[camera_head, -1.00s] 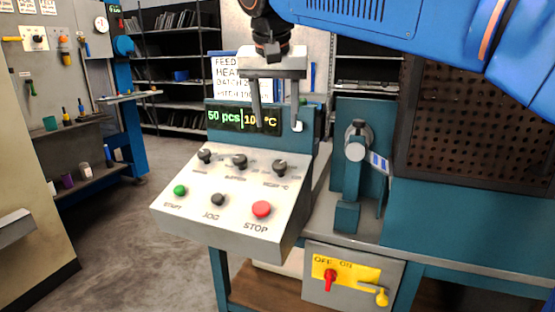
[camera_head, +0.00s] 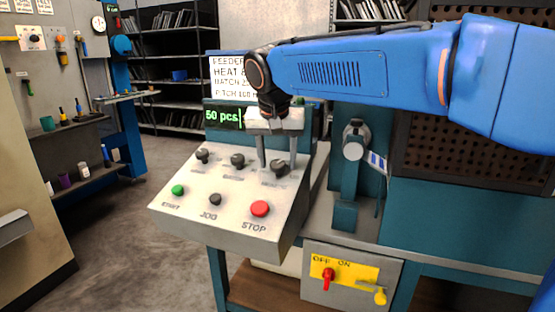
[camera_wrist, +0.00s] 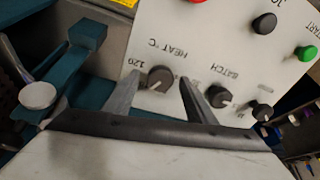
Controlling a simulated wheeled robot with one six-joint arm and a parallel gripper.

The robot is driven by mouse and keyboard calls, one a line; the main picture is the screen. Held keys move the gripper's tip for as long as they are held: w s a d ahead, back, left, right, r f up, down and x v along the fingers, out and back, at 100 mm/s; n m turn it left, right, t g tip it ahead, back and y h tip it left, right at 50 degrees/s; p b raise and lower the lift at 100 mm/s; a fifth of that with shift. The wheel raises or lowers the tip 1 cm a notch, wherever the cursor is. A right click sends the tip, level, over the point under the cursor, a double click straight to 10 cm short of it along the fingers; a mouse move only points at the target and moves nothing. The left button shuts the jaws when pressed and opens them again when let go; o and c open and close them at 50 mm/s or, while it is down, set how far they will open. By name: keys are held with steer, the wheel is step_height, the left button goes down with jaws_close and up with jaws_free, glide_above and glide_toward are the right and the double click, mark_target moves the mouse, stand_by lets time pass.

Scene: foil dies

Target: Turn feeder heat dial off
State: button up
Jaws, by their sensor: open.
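The heat dial (camera_head: 280,167) is a dark round knob at the right end of the row of knobs on the sloped white control panel (camera_head: 225,226). In the wrist view the heat dial (camera_wrist: 160,78) shows beside the printing "HEAT °C" and "120". My gripper (camera_head: 278,164) is open. Its two fingers hang down over the panel, one to each side of the heat dial. In the wrist view the fingertips of my gripper (camera_wrist: 157,82) flank the dial with a gap on both sides. Whether they touch the panel I cannot tell.
The batch dial (camera_wrist: 219,96) is close to one finger. A red STOP button (camera_head: 260,208), a black JOG button (camera_head: 215,199) and a green START button (camera_head: 178,190) are lower on the panel. A yellow OFF/ON plate (camera_head: 345,271) with a red switch is below.

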steer(key=c, duration=1)
steer(key=shift+c, duration=0.2)
